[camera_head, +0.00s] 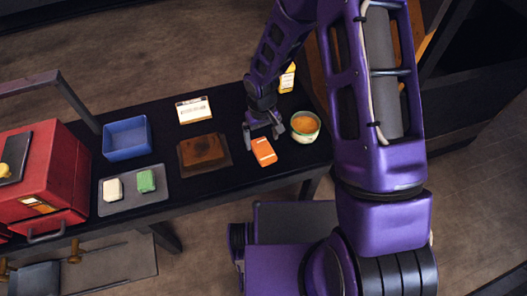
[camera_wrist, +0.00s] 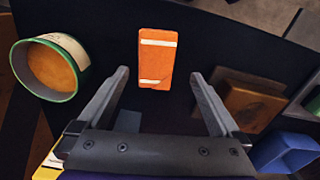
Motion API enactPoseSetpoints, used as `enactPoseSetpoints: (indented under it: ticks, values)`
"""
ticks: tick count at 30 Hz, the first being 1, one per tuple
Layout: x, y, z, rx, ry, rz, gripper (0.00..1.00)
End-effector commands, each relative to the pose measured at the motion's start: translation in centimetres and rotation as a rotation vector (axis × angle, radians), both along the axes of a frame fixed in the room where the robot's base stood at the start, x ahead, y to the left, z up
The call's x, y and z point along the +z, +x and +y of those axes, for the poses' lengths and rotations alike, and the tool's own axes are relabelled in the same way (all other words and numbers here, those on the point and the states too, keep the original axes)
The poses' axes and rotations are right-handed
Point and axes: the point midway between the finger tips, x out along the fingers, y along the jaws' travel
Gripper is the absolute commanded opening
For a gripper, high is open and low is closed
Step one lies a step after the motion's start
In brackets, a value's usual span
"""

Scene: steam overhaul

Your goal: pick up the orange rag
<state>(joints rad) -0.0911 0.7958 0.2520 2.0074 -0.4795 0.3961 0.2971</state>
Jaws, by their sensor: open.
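The orange rag (camera_head: 263,151) looks like a flat orange block and lies on the black table near its front edge. In the wrist view the orange rag (camera_wrist: 157,58) has two pale bands across it and lies just ahead of the fingertips, between their lines. My gripper (camera_head: 264,132) is just behind the rag in the head view. In the wrist view my gripper (camera_wrist: 158,76) has its two fingers spread apart with nothing between them. The rag is fully in sight in the wrist view.
A round green-and-white tin (camera_head: 305,126) stands close right of the rag. A brown block on a dark plate (camera_head: 203,151) lies to its left. Further left are a blue bin (camera_head: 126,138), a grey tray (camera_head: 133,203) and a red cabinet (camera_head: 45,180). A yellow bottle (camera_head: 287,78) stands behind.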

Motion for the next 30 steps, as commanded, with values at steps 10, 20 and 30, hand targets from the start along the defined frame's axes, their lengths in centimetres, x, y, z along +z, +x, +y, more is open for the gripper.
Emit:
enactPoseSetpoints:
  ticks: [10,20,30]
  values:
    - [-4.0,0.3,-0.5,0.001,-0.001,0.003,1.00]
    - [-5.5,0.4,-0.4,0.000,0.001,-0.002,1.00]
    - [-5.5,0.4,-0.4,0.000,0.000,-0.001,0.53]
